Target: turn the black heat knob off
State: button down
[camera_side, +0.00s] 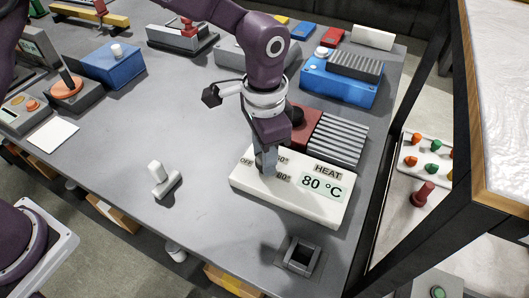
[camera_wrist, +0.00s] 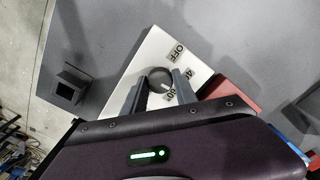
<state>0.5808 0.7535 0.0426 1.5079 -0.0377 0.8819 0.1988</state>
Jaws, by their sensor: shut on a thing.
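The white heat box (camera_side: 290,203) lies on the grey table, labelled HEAT, with a display (camera_side: 318,183) reading 80 °C. Labels OFF, a partly covered middle mark and 80° surround the dial. My gripper (camera_side: 265,165) points down onto the dial and hides the knob in the side view. In the wrist view the round black heat knob (camera_wrist: 157,77) sits between the two fingers of my gripper (camera_wrist: 160,88), which are shut on it. Its white pointer line faces the lower right, away from OFF (camera_wrist: 178,52) and towards the 80° label.
A red block with a grey ribbed part (camera_side: 337,139) stands close behind the heat box. A square dark socket (camera_side: 299,255) is in front, near the table edge. A white switch-like handle (camera_side: 160,178) stands to the left, with bare table between.

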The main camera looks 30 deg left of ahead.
jog(key=n, duration=0.4)
jog(key=shift+n, duration=0.4)
jog(key=n, duration=0.9)
jog(key=shift+n, duration=1.7)
jog(key=c, duration=1)
grip_release()
jog(key=shift+o, duration=0.2)
